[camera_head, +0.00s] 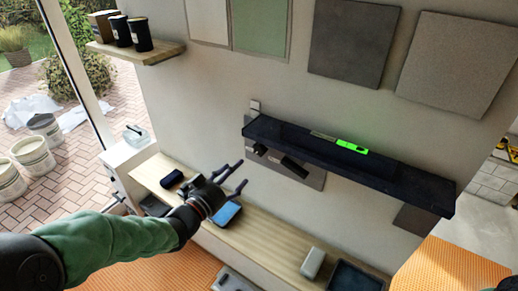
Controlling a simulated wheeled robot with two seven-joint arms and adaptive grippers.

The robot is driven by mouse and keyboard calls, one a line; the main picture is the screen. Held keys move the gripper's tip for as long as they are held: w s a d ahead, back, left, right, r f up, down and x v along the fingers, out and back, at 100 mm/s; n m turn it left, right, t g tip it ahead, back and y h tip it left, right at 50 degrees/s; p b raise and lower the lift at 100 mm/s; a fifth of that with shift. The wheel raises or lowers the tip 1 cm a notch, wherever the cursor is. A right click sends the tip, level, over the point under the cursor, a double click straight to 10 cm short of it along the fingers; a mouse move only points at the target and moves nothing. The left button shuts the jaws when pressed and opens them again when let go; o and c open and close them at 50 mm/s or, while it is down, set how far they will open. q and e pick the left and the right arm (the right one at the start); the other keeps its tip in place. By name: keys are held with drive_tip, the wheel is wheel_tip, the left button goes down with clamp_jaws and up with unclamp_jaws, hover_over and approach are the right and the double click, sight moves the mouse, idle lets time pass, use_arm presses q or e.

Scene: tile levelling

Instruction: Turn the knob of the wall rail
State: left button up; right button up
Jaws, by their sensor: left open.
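The wall rail (400,182) is a long dark bar fixed to the wall, sloping down to the right in the head view. A bright green level (352,147) lies on its top. Below its left part is a grey plate (316,180) with a small black knob-like part (259,149) and a longer black part (295,166). I cannot tell for certain which is the knob. My left gripper (243,173) is open and empty, left of and below these parts, with its fingers pointing right. My right gripper is out of view.
A wooden bench (270,249) runs below the rail, holding a blue-topped item (226,213), a light box (313,263) and a dark tray (355,277). A wall shelf (145,55) with dark cups is at upper left. Tile samples (353,42) hang above the rail.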

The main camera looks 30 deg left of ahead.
sight(258, 151)
use_arm(q)
drive_tip(key=w, duration=0.6)
drive_tip(key=w+p, duration=0.1)
drive_tip(key=w, duration=0.3)
drive_tip(key=shift+d+f, duration=0.1)
drive_tip(key=shift+d, duration=0.3)
drive_tip(key=c, duration=1.1)
drive_tip(key=m+b, duration=0.3)
drive_tip(key=b, duration=0.3)
drive_tip(key=shift+f, duration=0.15)
drive_tip(key=shift+c, duration=0.2)
drive_tip(key=shift+r+m+b, duration=0.2)
drive_tip(key=shift+m+b, duration=0.7)
drive_tip(key=shift+b, duration=0.05)
